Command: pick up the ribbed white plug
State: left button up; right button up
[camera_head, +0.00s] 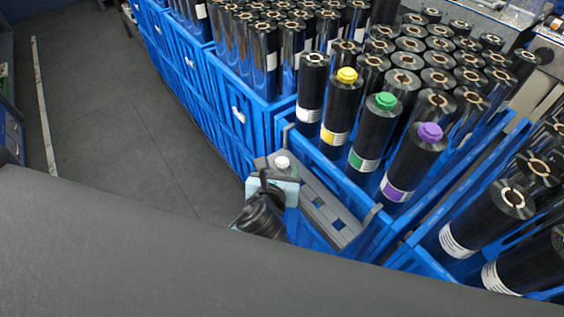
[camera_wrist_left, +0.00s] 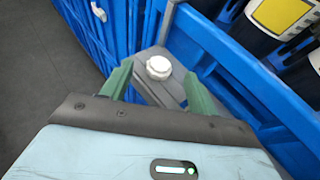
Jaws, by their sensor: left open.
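The ribbed white plug (camera_head: 282,163) sits on the far end of a grey tray (camera_head: 340,236) in the head view. In the left wrist view the plug (camera_wrist_left: 158,67) stands just ahead of and between the fingertips. My left gripper (camera_head: 272,178) is open, with its green fingers (camera_wrist_left: 157,80) on either side of the line to the plug. Nothing is between the fingers, and I cannot tell whether either one touches the plug. My right gripper is not in view.
Blue crates (camera_head: 232,112) hold many upright black rolls. Yellow (camera_head: 347,75), green (camera_head: 385,101) and purple (camera_head: 430,132) plugs top three rolls beside the grey tray. The crate wall runs close to the right of the gripper. Open floor (camera_head: 120,120) lies to the left.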

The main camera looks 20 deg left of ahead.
aim_at(282, 164)
pick_arm(q)
jog(key=shift+x, duration=1.2)
jog(key=shift+c, duration=0.4)
jog(key=c, duration=1)
